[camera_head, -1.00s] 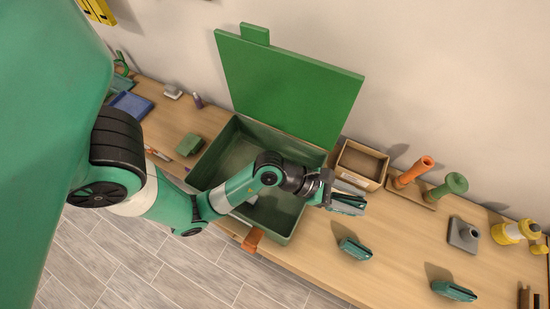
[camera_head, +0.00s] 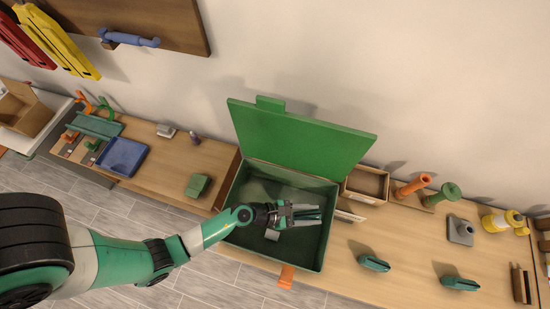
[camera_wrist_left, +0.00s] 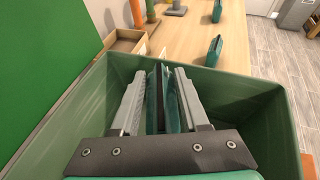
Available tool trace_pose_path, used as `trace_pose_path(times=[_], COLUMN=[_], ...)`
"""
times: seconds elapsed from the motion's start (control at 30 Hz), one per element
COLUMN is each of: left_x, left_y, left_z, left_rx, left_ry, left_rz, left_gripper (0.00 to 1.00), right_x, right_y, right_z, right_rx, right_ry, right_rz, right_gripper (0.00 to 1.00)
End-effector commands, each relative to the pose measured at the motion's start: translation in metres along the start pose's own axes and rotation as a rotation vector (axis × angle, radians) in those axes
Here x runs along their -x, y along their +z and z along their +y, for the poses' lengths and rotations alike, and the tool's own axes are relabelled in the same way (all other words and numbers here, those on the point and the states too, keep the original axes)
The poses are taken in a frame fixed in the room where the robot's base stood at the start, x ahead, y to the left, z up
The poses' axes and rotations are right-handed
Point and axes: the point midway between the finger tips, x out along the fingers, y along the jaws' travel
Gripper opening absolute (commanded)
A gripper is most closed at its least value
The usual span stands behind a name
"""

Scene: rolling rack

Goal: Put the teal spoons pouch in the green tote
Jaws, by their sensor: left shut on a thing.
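The green tote (camera_head: 262,182) stands on the wooden bench with its lid (camera_head: 300,138) raised at the back. My left gripper (camera_head: 302,215) is over the tote's opening, within its walls as seen from my head. It is shut on a teal pouch (camera_head: 312,216) with a dark band. In the left wrist view the pouch (camera_wrist_left: 172,100) sits upright between the two grey fingers (camera_wrist_left: 160,100), with the tote wall (camera_wrist_left: 245,100) around them. The pouch's label and lower end are hidden. My right gripper is not in view.
Two similar teal pouches (camera_head: 374,263) (camera_head: 460,284) lie on the bench to the right. An orange tab (camera_head: 286,276) is at the tote's front. A green block (camera_head: 198,186) lies to the left.

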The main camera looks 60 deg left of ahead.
Motion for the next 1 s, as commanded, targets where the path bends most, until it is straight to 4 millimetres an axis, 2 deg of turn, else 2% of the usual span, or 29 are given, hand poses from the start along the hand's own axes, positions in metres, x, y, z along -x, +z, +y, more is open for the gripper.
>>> trace_pose_path(times=[0.17,0.5,0.67,0.7,0.77,1.0], left_x=[0.000,-0.002,-0.010,-0.017,-0.022,-0.025], left_y=[-0.011,-0.015,-0.037,-0.054,-0.065,-0.072], left_z=[-0.003,-0.003,-0.003,-0.003,-0.003,-0.003], left_rx=[0.002,0.002,0.006,0.004,0.003,0.001], left_ry=[0.008,0.007,0.009,0.008,0.008,0.008], left_rz=[-0.001,-0.002,0.001,0.000,0.000,-0.003], left_gripper=[0.00,0.00,0.00,0.00,0.00,0.00], right_x=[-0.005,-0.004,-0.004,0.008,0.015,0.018], right_y=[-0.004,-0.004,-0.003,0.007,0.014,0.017], right_z=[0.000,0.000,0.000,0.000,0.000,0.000], right_rx=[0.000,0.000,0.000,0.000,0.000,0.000], right_ry=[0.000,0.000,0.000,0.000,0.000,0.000], right_rz=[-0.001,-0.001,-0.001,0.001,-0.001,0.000], right_gripper=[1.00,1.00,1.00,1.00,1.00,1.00])
